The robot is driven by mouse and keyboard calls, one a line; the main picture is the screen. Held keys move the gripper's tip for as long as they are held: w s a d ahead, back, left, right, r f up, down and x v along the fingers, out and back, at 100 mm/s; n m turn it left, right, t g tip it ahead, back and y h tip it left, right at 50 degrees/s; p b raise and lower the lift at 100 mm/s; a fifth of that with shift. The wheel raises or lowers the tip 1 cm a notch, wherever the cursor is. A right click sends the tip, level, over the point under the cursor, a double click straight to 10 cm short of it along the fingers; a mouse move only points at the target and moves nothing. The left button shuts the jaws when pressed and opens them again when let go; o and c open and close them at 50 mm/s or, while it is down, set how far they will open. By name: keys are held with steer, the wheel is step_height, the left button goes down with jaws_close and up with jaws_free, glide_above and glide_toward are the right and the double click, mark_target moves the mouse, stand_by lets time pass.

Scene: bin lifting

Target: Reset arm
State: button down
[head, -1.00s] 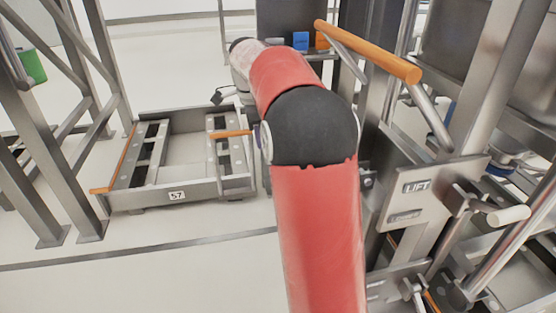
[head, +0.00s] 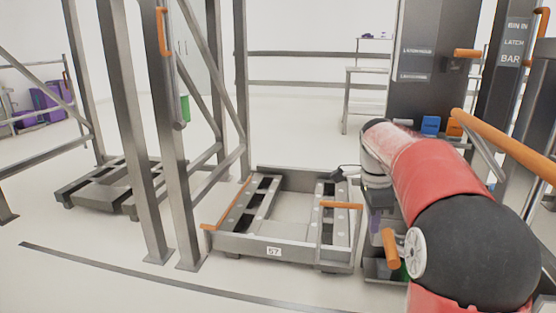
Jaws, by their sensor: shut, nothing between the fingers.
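My red and black arm reaches in from the lower right in the head view, and its grey wrist bends downward. My gripper (head: 375,225) hangs small below the wrist, to the right of the low cart. It is shut and empty; its fingertips are hard to make out and partly hidden. An orange handle (head: 391,248) shows close to it, in front and a little lower. I cannot tell whether they touch.
The low grey cart (head: 274,240) marked 57, with orange handles, stands on the floor. Steel frame posts (head: 172,140) rise at its left. A dark panel column (head: 430,70) and an orange bar (head: 505,145) stand at the right. The floor in front is clear.

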steer(key=s+a+f+n+t, duration=0.1)
steer(key=s+a+n, duration=0.2)
steer(key=s+n, duration=0.3)
steer(key=s+a+f+n+t, duration=0.2)
steer(key=s+a+n, duration=0.2)
steer(key=s+n, duration=0.3)
steer(key=s+a+f+n+t+y, duration=0.1)
steer(key=s+a+n, duration=0.3)
steer(key=s, duration=0.8)
steer(key=n+t, duration=0.1)
steer(key=n, duration=0.1)
steer(key=shift+s+f+n, duration=0.2)
steer(key=shift+s+n, duration=0.1)
steer(key=shift+a, duration=0.1)
